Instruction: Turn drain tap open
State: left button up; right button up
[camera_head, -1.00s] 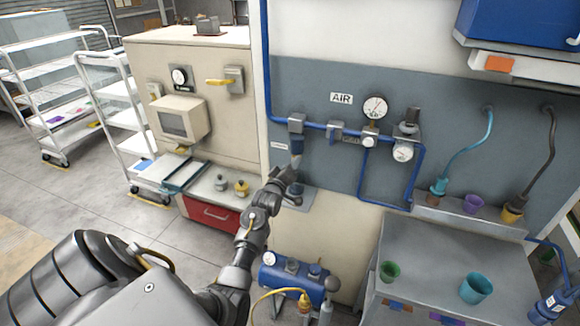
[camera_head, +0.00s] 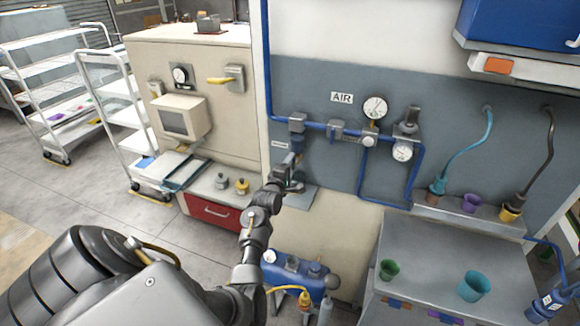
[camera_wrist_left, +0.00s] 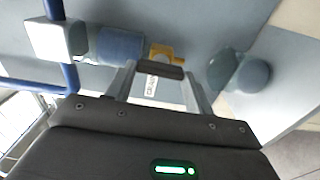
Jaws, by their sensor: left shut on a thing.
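My left gripper (camera_head: 290,176) is at the grey wall panel, under the blue air pipe's first grey fitting. In the left wrist view, its two fingers (camera_wrist_left: 160,85) are shut on a dark bar, the drain tap's handle (camera_wrist_left: 160,70). A brass-yellow tap body (camera_wrist_left: 168,52) shows just beyond the handle, next to a blue cylinder (camera_wrist_left: 121,46). In the head view the gripper mostly hides the tap, and the blue cylinder (camera_head: 296,146) shows above it. My right gripper is not in view.
A grey fitting (camera_head: 297,122) joins the blue pipe above the tap. Gauges (camera_head: 375,108) sit to the right. A blue compressor tank (camera_head: 297,272) stands below. A beige cabinet (camera_head: 205,130) is at left, and a grey bench with cups (camera_head: 430,255) is at right.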

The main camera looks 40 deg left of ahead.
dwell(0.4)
pick_arm(q)
jog(key=o, duration=1)
jog(key=shift+s, duration=0.1)
jog(key=b+v, duration=0.3)
jog(key=v, duration=0.7)
jog(key=shift+s+d, duration=0.15)
jog(key=shift+s, duration=0.15)
